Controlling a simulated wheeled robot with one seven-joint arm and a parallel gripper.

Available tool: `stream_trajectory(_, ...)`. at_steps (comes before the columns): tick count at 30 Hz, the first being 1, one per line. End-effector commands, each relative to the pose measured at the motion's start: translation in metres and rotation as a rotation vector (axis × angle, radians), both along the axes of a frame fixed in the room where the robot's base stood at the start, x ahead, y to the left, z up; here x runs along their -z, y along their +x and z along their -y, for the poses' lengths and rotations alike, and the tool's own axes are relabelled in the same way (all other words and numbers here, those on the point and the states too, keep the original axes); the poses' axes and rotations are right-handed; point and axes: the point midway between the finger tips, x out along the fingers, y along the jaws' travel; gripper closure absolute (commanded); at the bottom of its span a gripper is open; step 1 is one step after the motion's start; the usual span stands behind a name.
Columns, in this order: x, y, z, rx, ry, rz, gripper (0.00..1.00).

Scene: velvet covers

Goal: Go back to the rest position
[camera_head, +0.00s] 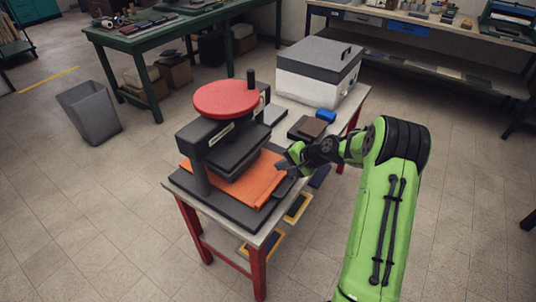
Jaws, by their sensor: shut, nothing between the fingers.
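My green arm comes in from the lower right, and my gripper (288,163) is at its end, over the right edge of the press on the small table. The gripper is shut and empty. A black press (205,152) with a round red top (226,98) stands on the table. An orange sheet or board (262,184) lies on the base of the press, partly under its dark upper plate. The gripper tip is close to the right edge of the orange piece; I cannot tell whether they touch.
The small table (362,97) has red legs. A white and grey box (318,76), a blue block (326,116) and dark flat pieces (298,127) stand on it behind my gripper. A grey bin (90,112) is at left. The floor at right is clear.

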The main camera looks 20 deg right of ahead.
Motion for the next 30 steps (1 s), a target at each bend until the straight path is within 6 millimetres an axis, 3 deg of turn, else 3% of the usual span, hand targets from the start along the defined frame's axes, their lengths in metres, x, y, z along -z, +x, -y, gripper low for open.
stream_trajectory(6,-0.008,-0.003,-0.004,-0.018,-0.021,0.0,1.0)
stream_trajectory(8,-0.028,-0.009,-0.013,-0.059,-0.074,0.002,1.0)
stream_trajectory(11,-0.08,-0.034,-0.039,-0.176,-0.232,0.0,1.0)
stream_trajectory(15,-0.153,-0.091,-0.071,-0.334,-0.471,-0.003,1.0)
stream_trajectory(21,-0.23,-0.197,-0.098,-0.496,-0.74,0.014,1.0)
stream_trajectory(24,-0.253,-0.254,-0.102,-0.556,-0.837,0.031,1.0)
stream_trajectory(27,-0.262,-0.302,-0.101,-0.601,-0.9,0.048,1.0)
stream_trajectory(30,-0.262,-0.332,-0.097,-0.631,-0.931,0.06,1.0)
